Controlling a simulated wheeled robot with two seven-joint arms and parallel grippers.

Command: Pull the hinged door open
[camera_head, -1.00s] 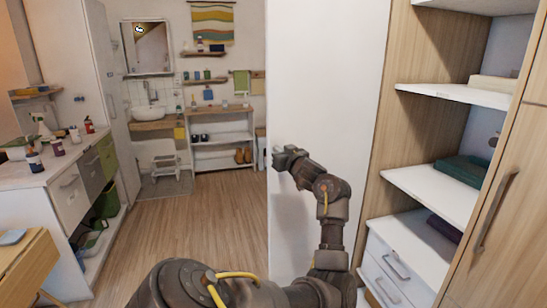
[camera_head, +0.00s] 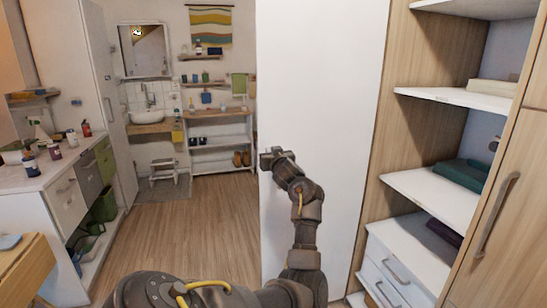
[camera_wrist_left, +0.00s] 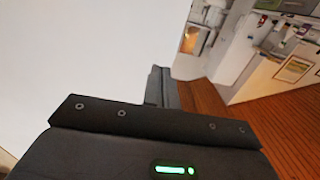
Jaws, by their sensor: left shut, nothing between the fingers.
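The hinged door (camera_head: 330,100) is a tall plain white panel in the middle of the head view. It stands swung out from the wooden closet, whose shelves show at its right. My left gripper (camera_head: 271,158) is shut and empty at the door's free left edge, overlapping the panel's face; I cannot tell if it touches. In the left wrist view the white door (camera_wrist_left: 70,50) fills the upper left, and the dark fingers (camera_wrist_left: 161,88) lie close to its edge. No handle shows on the visible door face. My right gripper is not in view.
The open closet (camera_head: 430,185) has white shelves with folded cloths and drawers below. A wooden door with a long handle (camera_head: 497,215) is at the far right. A white counter (camera_head: 45,175) with bottles stands left. The wooden floor (camera_head: 190,235) between is clear.

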